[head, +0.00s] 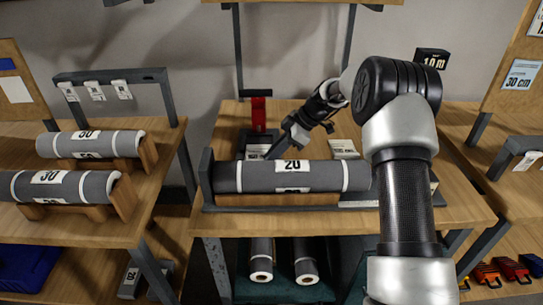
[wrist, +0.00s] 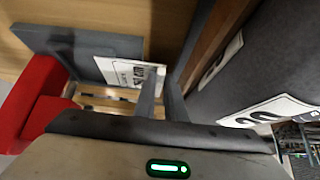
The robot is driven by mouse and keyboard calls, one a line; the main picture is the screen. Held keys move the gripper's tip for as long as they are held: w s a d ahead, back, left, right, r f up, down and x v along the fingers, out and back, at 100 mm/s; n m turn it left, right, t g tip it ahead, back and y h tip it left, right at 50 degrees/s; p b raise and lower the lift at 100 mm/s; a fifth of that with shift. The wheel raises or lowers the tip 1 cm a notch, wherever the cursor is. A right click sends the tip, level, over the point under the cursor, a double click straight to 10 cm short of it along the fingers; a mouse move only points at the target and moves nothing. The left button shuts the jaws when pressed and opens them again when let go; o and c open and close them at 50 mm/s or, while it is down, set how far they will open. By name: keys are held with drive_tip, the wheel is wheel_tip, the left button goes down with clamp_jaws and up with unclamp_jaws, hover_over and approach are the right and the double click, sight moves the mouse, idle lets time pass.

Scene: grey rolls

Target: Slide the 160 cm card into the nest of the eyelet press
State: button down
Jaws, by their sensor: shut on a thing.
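The eyelet press (head: 258,116) stands at the back of the middle bench, with a red upright and a dark base. In the wrist view its red part (wrist: 38,92) is at the left. A white card with dark print (wrist: 121,72) lies flat at the press's grey base, and it also shows in the head view (head: 257,152). The print is too small and turned to read surely. My gripper (wrist: 160,86) is shut on the card's right edge, behind the roll. I cannot tell how deep the card sits in the nest.
A grey roll marked 20 (head: 292,176) lies in a cradle just in front of my gripper. More white cards (head: 343,148) lie to the right. Grey rolls (head: 90,144) rest on the left bench, and card hooks (head: 96,90) stand behind them.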

drive_tip(key=shift+w, duration=0.2)
drive_tip(key=shift+w+p, duration=0.7)
drive_tip(key=shift+w, duration=1.7)
drive_tip(key=shift+w, duration=0.25)
drive_tip(key=c, duration=1.7)
unclamp_jaws()
drive_tip(key=shift+c, duration=0.2)
